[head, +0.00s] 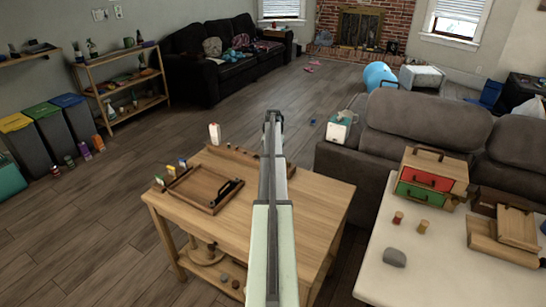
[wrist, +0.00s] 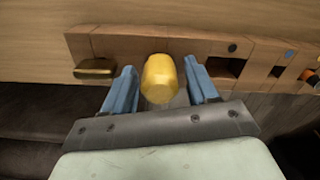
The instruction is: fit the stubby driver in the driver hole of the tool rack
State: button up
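In the wrist view, the stubby driver shows as a thick yellow handle (wrist: 159,78), seen nearly end-on. It lies between the two blue fingers of my gripper (wrist: 161,72), with a narrow gap visible on each side, so the gripper looks open around it. The wooden tool rack (wrist: 118,47) runs across behind the driver. Dark openings show in the rack to the right of my right finger. The driver's shaft is hidden, and I cannot tell whether it sits in a hole. In the head view my arm hides the driver and part of the rack (head: 228,155).
A brass-coloured piece (wrist: 95,68) juts from the rack at left, and an orange-ended tool (wrist: 309,76) is at far right. On the wooden table (head: 228,226) a tray with a dark handle (head: 205,188) stands left of my arm. The table's front is clear.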

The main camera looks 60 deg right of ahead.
jog(key=shift+o, duration=0.6)
notch_tip(320, 180, up, 14)
jog(key=shift+f, duration=0.1)
